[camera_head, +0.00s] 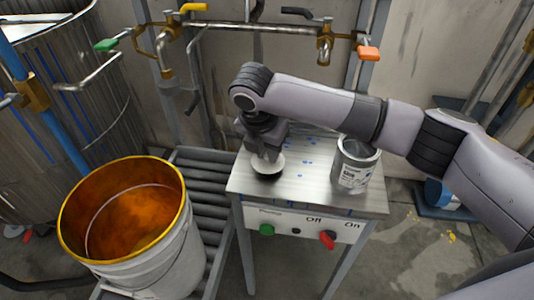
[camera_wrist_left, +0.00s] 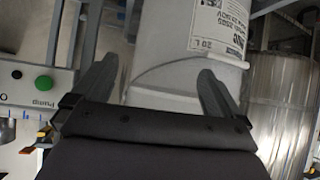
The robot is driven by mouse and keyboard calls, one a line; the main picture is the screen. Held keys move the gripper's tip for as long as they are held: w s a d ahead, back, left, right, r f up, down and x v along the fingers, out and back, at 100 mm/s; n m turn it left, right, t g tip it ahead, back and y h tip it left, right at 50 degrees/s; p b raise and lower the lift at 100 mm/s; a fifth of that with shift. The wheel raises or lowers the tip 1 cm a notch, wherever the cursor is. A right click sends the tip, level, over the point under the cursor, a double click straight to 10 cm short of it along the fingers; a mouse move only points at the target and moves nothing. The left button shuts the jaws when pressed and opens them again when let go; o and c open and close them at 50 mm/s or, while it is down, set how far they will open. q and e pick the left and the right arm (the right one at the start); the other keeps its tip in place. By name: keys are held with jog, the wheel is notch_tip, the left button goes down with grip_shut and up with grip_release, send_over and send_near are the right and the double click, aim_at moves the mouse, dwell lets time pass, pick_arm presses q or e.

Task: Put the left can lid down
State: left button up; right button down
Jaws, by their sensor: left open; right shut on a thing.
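In the head view my right gripper (camera_head: 267,152) points down over the left part of the small metal table (camera_head: 310,193). It is shut on a pale round lid (camera_head: 270,166). A dark area shows just under the lid; I cannot tell whether the lid touches the table. My left gripper (camera_wrist_left: 155,88) shows only in the left wrist view. It is open and empty, with the white bucket (camera_wrist_left: 188,50) beyond its fingers.
A large yellow-rimmed bucket (camera_head: 185,262) with orange content stands on the roller conveyor (camera_head: 207,190), left of the table. Pipes with valves (camera_head: 325,45) run along the wall behind.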

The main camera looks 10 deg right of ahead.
aim_at(260, 171)
jog(key=shift+f, duration=0.55)
jog(key=shift+f, duration=0.1)
jog(key=c, duration=1)
grip_release()
jog(key=p+v, duration=0.1)
jog(key=v, duration=1.1)
